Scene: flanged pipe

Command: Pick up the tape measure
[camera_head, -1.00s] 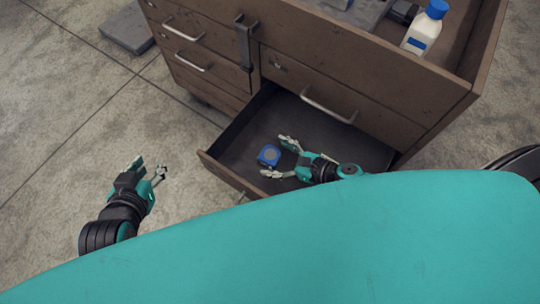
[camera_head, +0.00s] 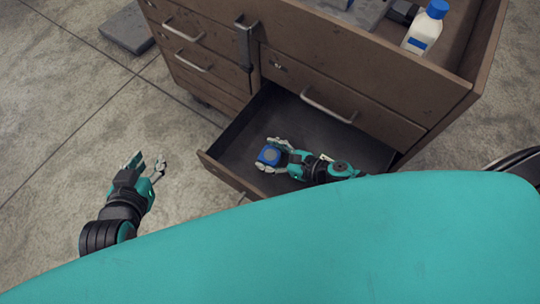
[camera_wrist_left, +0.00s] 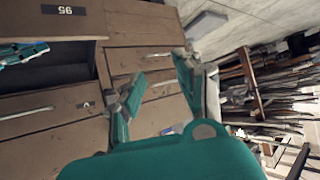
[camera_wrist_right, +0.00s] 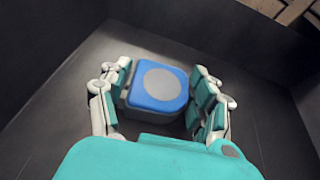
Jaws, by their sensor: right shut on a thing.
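The blue tape measure (camera_head: 269,156) with a round grey disc on top sits in the open drawer, near its left end. It also shows in the right wrist view (camera_wrist_right: 156,84), between the two fingers. My right gripper (camera_head: 272,156) reaches into the drawer from the right and is shut on the tape measure, one finger at each side. My left gripper (camera_head: 151,166) is outside the drawer at the left, above the floor, with its fingers apart and nothing between them.
The open drawer (camera_head: 226,170) belongs to a brown cabinet (camera_head: 355,65) with several closed drawers. A grey slab (camera_head: 126,30) lies on the floor at the upper left. The floor around my left gripper is clear.

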